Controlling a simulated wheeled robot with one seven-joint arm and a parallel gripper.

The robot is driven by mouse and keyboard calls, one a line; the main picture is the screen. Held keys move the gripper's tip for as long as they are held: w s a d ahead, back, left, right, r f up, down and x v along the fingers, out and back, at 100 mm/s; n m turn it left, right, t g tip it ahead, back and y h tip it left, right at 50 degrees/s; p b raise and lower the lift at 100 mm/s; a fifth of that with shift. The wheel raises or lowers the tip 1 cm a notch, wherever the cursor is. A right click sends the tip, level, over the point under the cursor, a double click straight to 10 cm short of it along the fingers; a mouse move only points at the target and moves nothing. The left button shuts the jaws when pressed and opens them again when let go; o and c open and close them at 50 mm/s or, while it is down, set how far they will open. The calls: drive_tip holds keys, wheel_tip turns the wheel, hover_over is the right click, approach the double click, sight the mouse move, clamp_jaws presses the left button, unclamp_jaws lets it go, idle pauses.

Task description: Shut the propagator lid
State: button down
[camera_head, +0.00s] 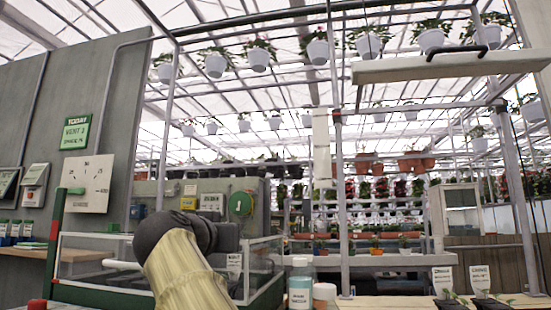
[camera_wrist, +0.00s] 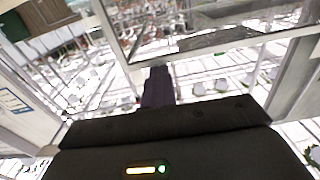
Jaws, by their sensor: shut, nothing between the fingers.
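A low, clear-walled box with a dark green base (camera_head: 268,292) stands at the lower left in the head view and looks like the propagator. My dark wrist and pale arm cover part of it. A pale board with a black handle (camera_head: 450,66) is raised at the upper right; I cannot tell whether it belongs to the lid. In the wrist view my gripper (camera_wrist: 158,72) is shut and empty, pointing at a pale-framed clear panel (camera_wrist: 205,48). I cannot tell whether the fingers touch it. The fingers are hidden in the head view.
White bottles (camera_head: 301,284) stand just right of the box. Seedling pots (camera_head: 448,303) with labels are at the lower right. A grey wall (camera_head: 98,115) with signs rises at the left. Hanging pots (camera_head: 318,50) line the roof.

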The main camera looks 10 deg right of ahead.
drive_tip(key=shift+w+a+f+g, duration=0.1)
drive_tip(key=shift+w+f+g, duration=0.05)
drive_tip(key=shift+f, duration=0.4)
drive_tip(key=shift+w+a+f+g, duration=0.1)
drive_tip(key=shift+w+f+g, duration=0.05)
drive_tip(key=shift+f, duration=0.35)
wheel_tip(320, 180, up, 6)
drive_tip(key=f+p, duration=0.1)
drive_tip(key=p, duration=0.3)
drive_tip(key=s+a+f+b, duration=0.2)
drive_tip(key=s+a, duration=0.1)
drive_tip(key=s, duration=0.6)
drive_tip(key=shift+s+f+b, duration=0.15)
drive_tip(key=shift+s+b, duration=0.1)
drive_tip(key=shift+b, duration=0.05)
